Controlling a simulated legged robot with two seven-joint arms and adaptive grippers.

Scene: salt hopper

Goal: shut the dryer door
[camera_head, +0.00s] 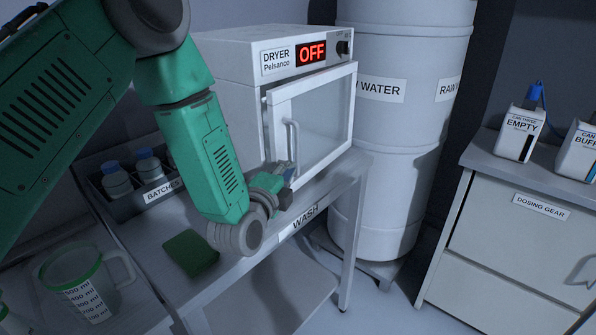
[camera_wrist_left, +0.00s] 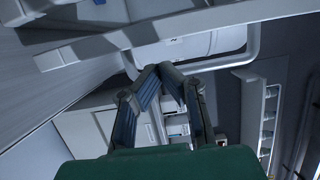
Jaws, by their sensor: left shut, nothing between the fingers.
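The dryer (camera_head: 235,75) is a white box on the table, with a red OFF display. Its door (camera_head: 322,108) has a white frame, a glass pane and an upright bar handle (camera_head: 294,143). The door's left edge stands out from the dryer body, so it looks slightly ajar. My left gripper (camera_head: 287,170) is at the lower end of the handle, in front of the door's lower left part; I cannot tell whether it touches. Its blue-lined fingers meet at the tips in the left wrist view (camera_wrist_left: 168,70), with nothing between them. My right gripper is not seen.
The table edge labelled WASH (camera_head: 304,217) runs below the gripper. A green sponge (camera_head: 191,252), a measuring jug (camera_head: 85,280) and the BATCHES bottle tray (camera_head: 163,190) are on the left. A large white drum (camera_head: 400,140) stands right of the dryer.

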